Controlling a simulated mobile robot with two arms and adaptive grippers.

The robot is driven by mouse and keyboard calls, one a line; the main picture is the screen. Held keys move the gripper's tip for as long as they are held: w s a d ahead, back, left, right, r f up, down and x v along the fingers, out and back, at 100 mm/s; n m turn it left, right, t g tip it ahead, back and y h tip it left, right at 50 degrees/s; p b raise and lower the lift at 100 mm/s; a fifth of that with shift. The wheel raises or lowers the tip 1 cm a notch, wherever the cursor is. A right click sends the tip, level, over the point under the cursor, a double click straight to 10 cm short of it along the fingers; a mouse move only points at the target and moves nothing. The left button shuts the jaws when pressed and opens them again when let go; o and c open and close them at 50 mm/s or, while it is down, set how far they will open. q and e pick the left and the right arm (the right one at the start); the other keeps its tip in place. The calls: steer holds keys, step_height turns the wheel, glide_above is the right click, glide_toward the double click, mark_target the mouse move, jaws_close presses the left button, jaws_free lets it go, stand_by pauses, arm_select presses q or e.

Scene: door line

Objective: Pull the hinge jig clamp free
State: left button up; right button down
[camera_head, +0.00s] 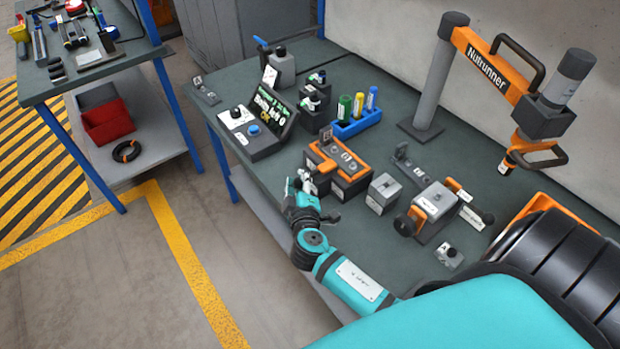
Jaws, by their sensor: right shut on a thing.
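The hinge jig (352,178), an orange and dark block with metal plates on top, stands on the green bench top near its front edge. My right gripper (306,181) reaches in from the lower right, at that front left side, and is shut on the clamp. The fingers hide much of the grip, and I cannot tell whether the clamp still touches the jig. My left gripper is not in view.
A grey block (383,194) and an orange-handled fixture (434,205) stand right of the jig. A control box with a display (265,120) and a blue marker holder (357,124) stand behind. The Nutrunner arm (490,65) overhangs the right. Open floor lies left.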

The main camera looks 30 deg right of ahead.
steer(key=shift+s+f, duration=0.15)
steer(key=shift+f, duration=0.05)
steer(key=shift+a, duration=0.2)
steer(key=c, duration=1.4)
jaws_free()
steer(key=shift+a, duration=0.1)
steer(key=o, duration=0.5)
steer(key=shift+s+r, duration=0.15)
steer(key=shift+r, duration=0.05)
steer(key=shift+c, duration=0.2)
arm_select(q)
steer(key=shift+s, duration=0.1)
arm_select(e)
steer(key=shift+a, duration=0.1)
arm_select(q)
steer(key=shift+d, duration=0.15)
arm_select(e)
steer(key=v, duration=1.2)
